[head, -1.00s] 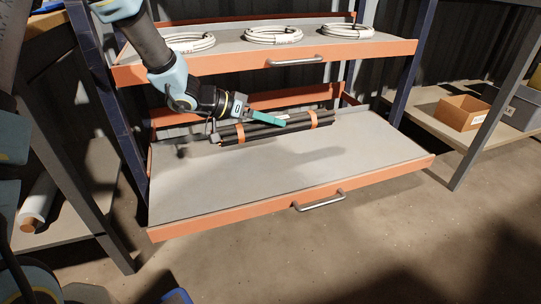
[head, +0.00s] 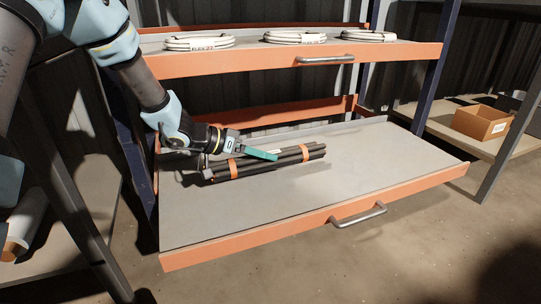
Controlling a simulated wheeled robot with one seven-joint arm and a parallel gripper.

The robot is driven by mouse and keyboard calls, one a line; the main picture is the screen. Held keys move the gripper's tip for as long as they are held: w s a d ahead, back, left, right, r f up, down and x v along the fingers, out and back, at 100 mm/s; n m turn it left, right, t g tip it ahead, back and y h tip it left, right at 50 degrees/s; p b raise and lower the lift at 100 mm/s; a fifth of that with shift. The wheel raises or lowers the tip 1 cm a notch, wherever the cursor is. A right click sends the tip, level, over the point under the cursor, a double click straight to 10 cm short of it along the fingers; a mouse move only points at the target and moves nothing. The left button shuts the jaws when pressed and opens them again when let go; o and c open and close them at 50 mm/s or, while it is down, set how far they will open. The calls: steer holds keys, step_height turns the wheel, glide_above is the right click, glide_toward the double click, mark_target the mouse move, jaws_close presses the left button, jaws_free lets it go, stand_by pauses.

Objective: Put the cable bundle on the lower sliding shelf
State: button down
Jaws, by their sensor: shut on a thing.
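The cable bundle (head: 285,160) is a set of straight black cables tied with two orange bands. It lies lengthwise over the back left part of the lower sliding shelf (head: 330,197), which is grey with an orange rim and pulled out. My gripper (head: 258,154) is shut on the bundle, reaching in from the left. One teal finger shows on top of the bundle; the other is hidden. The bundle is at or just above the shelf surface; I cannot tell if it touches.
The upper shelf (head: 250,62) holds coiled white cables (head: 295,37) and overhangs behind the lower one. Blue posts (head: 433,75) flank the rack. The front and right of the lower shelf are clear. A cardboard box (head: 481,122) sits on a side shelf at right.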

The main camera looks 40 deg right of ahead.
mark_target(238, 170)
step_height(238, 170, down, 6)
steer(key=b, duration=0.3)
steer(key=shift+d+f+b, duration=0.1)
steer(key=shift+f+b, duration=0.15)
steer(key=shift+b, duration=0.1)
steer(key=shift+r, duration=0.1)
steer(key=shift+c, duration=0.3)
jaws_free()
steer(key=shift+f, duration=0.25)
steer(key=shift+w+a+r+p, duration=0.1)
steer(key=shift+a+r+p, duration=0.2)
steer(key=p+v, duration=0.3)
steer(key=v, duration=0.3)
steer(key=shift+r+p, duration=0.1)
steer(key=shift+p, duration=0.3)
steer(key=shift+w+a, duration=0.1)
steer(key=shift+a, duration=0.3)
